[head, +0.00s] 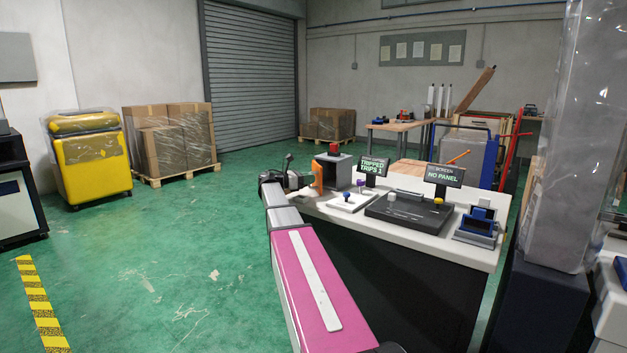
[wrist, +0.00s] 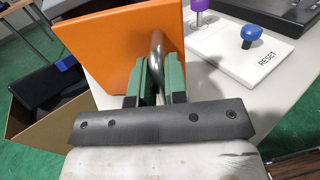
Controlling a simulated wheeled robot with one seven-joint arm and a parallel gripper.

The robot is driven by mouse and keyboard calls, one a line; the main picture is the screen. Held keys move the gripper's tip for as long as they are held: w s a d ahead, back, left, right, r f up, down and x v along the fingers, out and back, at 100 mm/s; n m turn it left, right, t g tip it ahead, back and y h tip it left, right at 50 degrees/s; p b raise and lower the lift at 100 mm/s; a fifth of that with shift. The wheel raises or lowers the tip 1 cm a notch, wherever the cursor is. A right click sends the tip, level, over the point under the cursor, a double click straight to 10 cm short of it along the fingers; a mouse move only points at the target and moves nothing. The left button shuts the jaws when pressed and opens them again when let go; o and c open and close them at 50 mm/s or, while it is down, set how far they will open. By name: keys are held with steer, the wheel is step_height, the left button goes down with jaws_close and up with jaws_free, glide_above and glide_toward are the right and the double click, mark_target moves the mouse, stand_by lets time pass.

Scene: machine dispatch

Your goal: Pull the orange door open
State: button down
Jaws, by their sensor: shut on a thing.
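The orange door (head: 317,174) is a small flat panel at the near left end of the white worktop, beside a dark box with a red top (head: 336,158). In the wrist view the door (wrist: 112,55) fills the upper left, with a curved metal handle (wrist: 157,48) on its face. My gripper (wrist: 156,75) has its green fingers shut on this handle, close to the door's face. The gripper (head: 305,181) also shows small in the head view. The door hides what is behind it, so I cannot tell how far open it stands.
A wrapped column (head: 563,140) stands at right.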

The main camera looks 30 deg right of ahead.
steer(key=shift+w+a, duration=0.55)
steer(key=shift+a, duration=0.05)
steer(key=shift+w+r, duration=0.1)
steer(key=c, duration=1.2)
jaws_free()
steer(key=shift+a, duration=0.15)
steer(key=w+a, duration=0.1)
steer(key=a, duration=0.9)
steer(key=shift+w+a, duration=0.15)
steer(key=shift+a, duration=0.1)
